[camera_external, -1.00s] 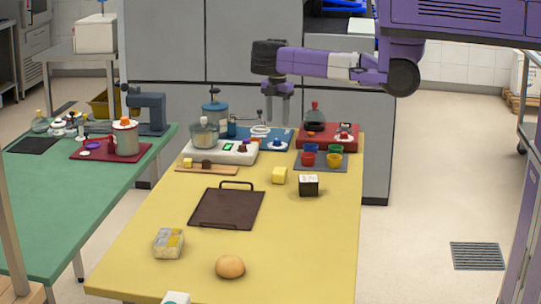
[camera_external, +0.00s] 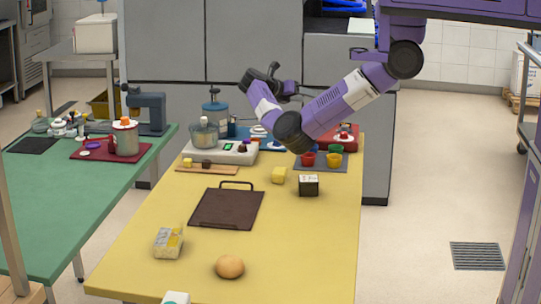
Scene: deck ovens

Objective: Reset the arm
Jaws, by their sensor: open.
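My purple arm (camera_external: 345,103) reaches in from the upper right over the back of the yellow table (camera_external: 310,240). Its bent joint hangs low in front of the back row of items, and the last links fold upward to the left. My gripper (camera_external: 292,92), dark grey and small in the view, is raised above the back of the table. It points to the right and is open, with nothing seen between its fingers. The arm hides part of the red board (camera_external: 346,131) and the items behind it.
A brown tray (camera_external: 228,210), a wrapped block (camera_external: 168,243) and a bun (camera_external: 229,266) lie nearer. A green table (camera_external: 90,205) stands left.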

